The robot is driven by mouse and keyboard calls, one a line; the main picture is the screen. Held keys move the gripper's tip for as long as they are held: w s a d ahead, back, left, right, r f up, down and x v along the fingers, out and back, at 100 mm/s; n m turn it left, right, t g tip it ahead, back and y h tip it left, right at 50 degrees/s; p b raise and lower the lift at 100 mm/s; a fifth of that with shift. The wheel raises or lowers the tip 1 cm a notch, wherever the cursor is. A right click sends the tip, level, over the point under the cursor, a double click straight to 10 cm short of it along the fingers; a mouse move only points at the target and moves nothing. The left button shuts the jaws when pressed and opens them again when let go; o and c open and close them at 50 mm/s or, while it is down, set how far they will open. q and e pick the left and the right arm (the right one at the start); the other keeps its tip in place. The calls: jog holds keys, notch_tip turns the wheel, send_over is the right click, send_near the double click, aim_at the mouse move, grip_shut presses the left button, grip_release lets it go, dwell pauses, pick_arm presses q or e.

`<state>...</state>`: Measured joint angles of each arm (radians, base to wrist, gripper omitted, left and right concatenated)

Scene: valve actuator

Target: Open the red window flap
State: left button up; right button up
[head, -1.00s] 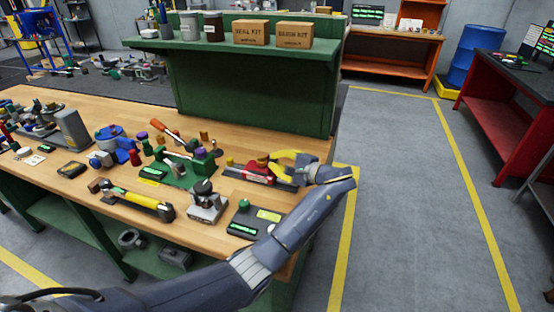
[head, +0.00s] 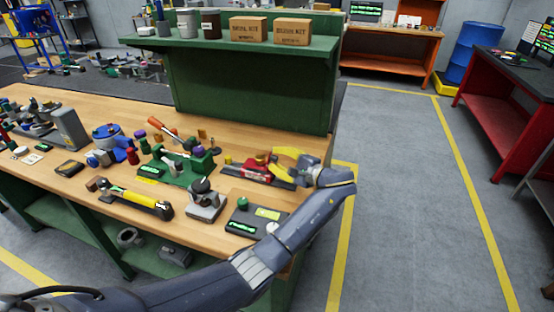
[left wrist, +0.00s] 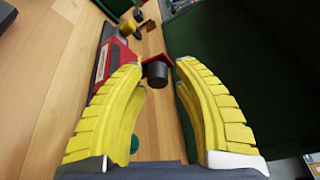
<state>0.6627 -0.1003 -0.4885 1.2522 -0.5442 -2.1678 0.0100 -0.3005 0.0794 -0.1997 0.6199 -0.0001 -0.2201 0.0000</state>
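My left gripper (head: 276,162) reaches over the right end of the wooden bench (head: 105,208) in the head view. Its two yellow fingers are spread open beside a low red device (head: 255,172). In the left wrist view the gripper (left wrist: 160,72) is open around a small red flap (left wrist: 158,59) with a dark cylinder (left wrist: 157,75) below it. The flap lies between the fingertips; I cannot tell whether either finger touches it. The red device's body (left wrist: 116,62) shows left of the fingers. My right gripper is not in view.
A hammer with a yellow handle (head: 135,198), a green fixture (head: 190,166) and a dark panel box (head: 247,222) sit nearby. A green shelf unit (head: 250,90) stands behind, its dark green panel (left wrist: 240,60) close on the right in the wrist view. Floor is clear right of the bench.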

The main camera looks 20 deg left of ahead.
pick_arm(q)
jog(key=shift+o, duration=1.1)
jog(key=shift+s, duration=0.1)
jog(key=v, duration=0.7)
jog(key=shift+d, duration=0.2)
